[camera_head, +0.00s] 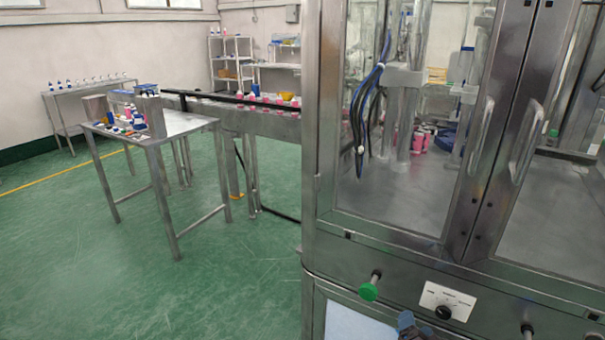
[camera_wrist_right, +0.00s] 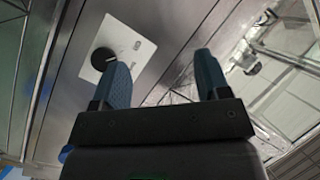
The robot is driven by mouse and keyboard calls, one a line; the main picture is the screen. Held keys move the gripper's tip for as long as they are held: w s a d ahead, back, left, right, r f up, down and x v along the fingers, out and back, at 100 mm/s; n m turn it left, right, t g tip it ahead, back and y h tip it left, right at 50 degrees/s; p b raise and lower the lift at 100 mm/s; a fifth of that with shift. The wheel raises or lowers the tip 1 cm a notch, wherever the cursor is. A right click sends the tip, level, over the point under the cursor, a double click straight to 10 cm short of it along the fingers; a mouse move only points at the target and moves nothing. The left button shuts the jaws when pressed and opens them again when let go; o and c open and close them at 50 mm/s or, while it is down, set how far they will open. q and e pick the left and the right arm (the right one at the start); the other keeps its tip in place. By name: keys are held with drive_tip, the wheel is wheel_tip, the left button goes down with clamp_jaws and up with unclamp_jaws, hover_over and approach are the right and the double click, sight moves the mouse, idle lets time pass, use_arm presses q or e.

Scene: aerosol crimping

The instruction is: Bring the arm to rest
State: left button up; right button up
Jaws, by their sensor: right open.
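My right gripper (camera_head: 410,324) shows only as a dark blue tip at the bottom edge of the head view, below and left of the white dial plate (camera_head: 447,301). In the right wrist view the two blue fingers of this gripper (camera_wrist_right: 162,76) stand wide apart with nothing between them but the machine front behind. The black knob (camera_head: 443,312) on the plate also shows in the wrist view (camera_wrist_right: 102,58), partly behind the left finger. I cannot tell the exact gap between finger and knob. My left gripper is not in view.
The steel machine cabinet (camera_head: 402,249) with glass doors and handles fills the right side. A green push button (camera_head: 368,292) sticks out from its front. A steel table (camera_head: 186,123) with small items and a conveyor stand to the left. The green floor (camera_head: 110,270) in front is clear.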

drive_tip(key=s+f+n+g+y, duration=0.1)
drive_tip(key=s+n, duration=0.4)
drive_tip(key=s, duration=0.6)
drive_tip(key=s+f+n+g+y, duration=0.1)
drive_tip(key=s+n+g, duration=0.3)
drive_tip(key=s, duration=0.8)
drive_tip(key=shift+f+n, duration=0.8)
drive_tip(key=shift+n, duration=0.3)
